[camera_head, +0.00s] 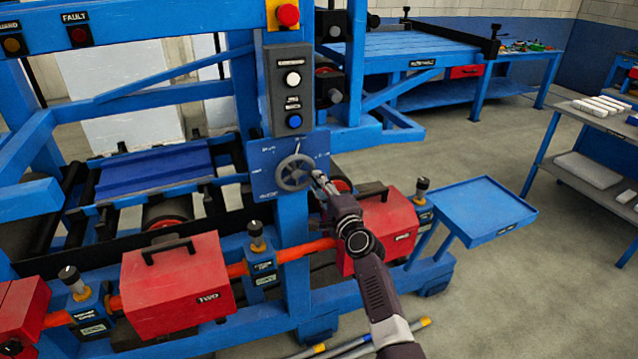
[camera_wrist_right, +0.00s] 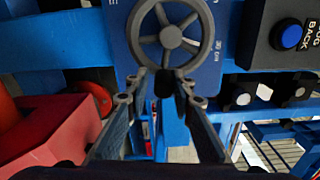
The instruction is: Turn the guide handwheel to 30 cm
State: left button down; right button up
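The guide handwheel (camera_head: 295,172) is a grey spoked wheel on a blue panel (camera_head: 262,178), below a grey button box. My right gripper (camera_head: 319,178) is at the wheel's right edge in the head view. In the right wrist view the handwheel (camera_wrist_right: 172,36) is at the top, with a "30 cm" mark on the panel to its right. My left gripper is not in view.
The button box (camera_head: 289,92) stands just above the wheel; its blue button (camera_wrist_right: 290,37) is close by in the wrist view. Red boxes (camera_head: 178,284) and a blue side tray (camera_head: 485,208) are below and right.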

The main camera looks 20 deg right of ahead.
jog(key=shift+o, duration=1.1)
jog(key=shift+r, duration=0.1)
jog(key=s, duration=1.2)
jog(key=shift+d, duration=0.25)
